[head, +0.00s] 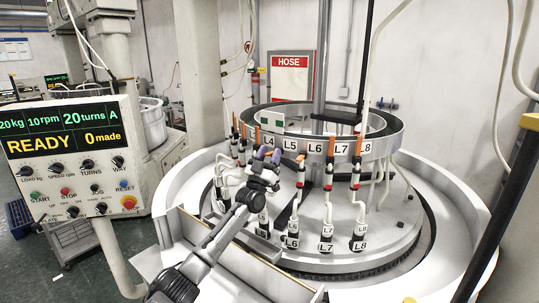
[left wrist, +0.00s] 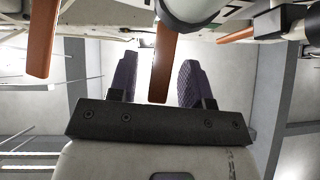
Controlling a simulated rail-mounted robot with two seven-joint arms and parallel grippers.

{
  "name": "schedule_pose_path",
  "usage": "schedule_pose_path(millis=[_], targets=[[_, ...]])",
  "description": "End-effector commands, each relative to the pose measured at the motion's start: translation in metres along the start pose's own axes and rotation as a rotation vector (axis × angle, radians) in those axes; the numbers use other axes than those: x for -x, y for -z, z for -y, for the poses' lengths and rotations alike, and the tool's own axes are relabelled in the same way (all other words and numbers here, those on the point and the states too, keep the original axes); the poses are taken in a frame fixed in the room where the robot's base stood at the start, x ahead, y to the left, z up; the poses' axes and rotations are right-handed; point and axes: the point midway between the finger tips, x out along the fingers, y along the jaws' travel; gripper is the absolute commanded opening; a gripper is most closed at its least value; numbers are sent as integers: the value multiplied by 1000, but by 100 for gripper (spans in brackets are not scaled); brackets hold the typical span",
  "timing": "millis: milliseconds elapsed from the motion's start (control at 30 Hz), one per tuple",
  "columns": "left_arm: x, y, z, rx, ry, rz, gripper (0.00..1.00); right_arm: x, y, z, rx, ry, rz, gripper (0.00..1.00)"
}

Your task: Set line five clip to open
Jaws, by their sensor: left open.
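My left gripper (head: 270,154) is open, with its purple fingertips just below the L4 and L5 labels on the ring. In the left wrist view, an orange clip lever (left wrist: 163,60) lies between the two spread fingers, with a gap on each side. By its place it seems to be the line five clip, but no label shows there. In the head view, the gripper hides most of that clip. The L5 bottle (head: 263,222) stands below, partly behind my arm. My right gripper is not in view.
Neighbouring clips with orange levers (head: 331,148) stand close on both sides; two levers also flank my fingers in the left wrist view. White tubes hang beneath. A control panel (head: 68,160) reading READY is at left. A round white basin rim (head: 460,215) surrounds the plate.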

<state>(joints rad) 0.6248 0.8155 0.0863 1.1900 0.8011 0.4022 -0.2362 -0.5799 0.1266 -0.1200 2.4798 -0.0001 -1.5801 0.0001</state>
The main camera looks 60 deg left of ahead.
Motion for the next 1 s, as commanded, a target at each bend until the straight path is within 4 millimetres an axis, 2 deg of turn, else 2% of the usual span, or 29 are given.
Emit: schedule_pose_path(millis=[67, 500, 833, 1000], targets=[[0, 0, 0, 0, 0, 0, 42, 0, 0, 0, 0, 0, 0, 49], [0, 0, 0, 0, 0, 0, 0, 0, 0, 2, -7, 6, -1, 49], [0, 0, 0, 1, 0, 2, 0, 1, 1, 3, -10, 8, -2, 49], [-7, 0, -5, 8, -8, 33, 0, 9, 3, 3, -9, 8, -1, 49]])
